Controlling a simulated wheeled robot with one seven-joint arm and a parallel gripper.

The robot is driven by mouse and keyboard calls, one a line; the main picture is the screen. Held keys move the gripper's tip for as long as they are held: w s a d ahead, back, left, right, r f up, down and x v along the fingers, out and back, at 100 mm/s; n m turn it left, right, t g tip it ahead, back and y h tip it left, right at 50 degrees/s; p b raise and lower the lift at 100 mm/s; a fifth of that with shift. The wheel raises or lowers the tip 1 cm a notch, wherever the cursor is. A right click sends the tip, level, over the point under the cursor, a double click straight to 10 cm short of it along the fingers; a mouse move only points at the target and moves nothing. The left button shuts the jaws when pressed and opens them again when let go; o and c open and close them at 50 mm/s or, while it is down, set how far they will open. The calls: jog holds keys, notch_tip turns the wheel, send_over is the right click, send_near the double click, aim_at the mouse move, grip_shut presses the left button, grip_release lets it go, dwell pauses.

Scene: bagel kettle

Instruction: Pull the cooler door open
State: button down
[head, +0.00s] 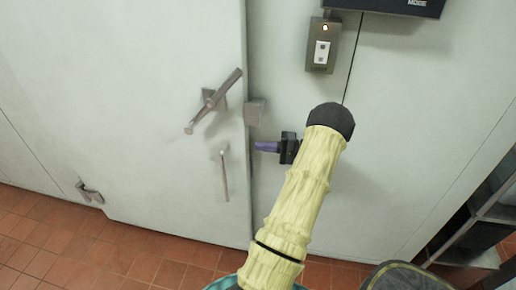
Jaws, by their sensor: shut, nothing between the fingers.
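The large white cooler door (130,110) fills the left of the head view, with a dark narrow strip down its right edge. It looks closed or nearly so; I cannot tell whether it is slightly ajar. A metal lever handle (215,100) sits tilted on the door near that edge. A thin vertical pull handle (224,173) is below it. My gripper (257,146) has purple fingers, shut and empty, pointing left. In the picture it lies just right of the door edge, apart from both handles. Its distance from the wall is unclear.
A metal latch block (255,112) is on the frame just above my gripper. A switch box (322,47) and dark display (395,5) are on the wall above. A hinge (89,192) is low left. Dark shelving (490,225) stands right. Visible red tile floor (140,255) is clear.

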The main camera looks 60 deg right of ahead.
aim_at(242, 145)
jog(key=x, duration=0.7)
jog(key=shift+w+a+r, duration=0.1)
jog(key=shift+w, duration=0.05)
jog(key=a, duration=0.4)
jog(key=shift+a, duration=0.1)
jog(key=shift+a, duration=0.15)
jog(key=shift+s+a, duration=0.25)
jog(key=shift+s, duration=0.05)
jog(key=shift+a, duration=0.1)
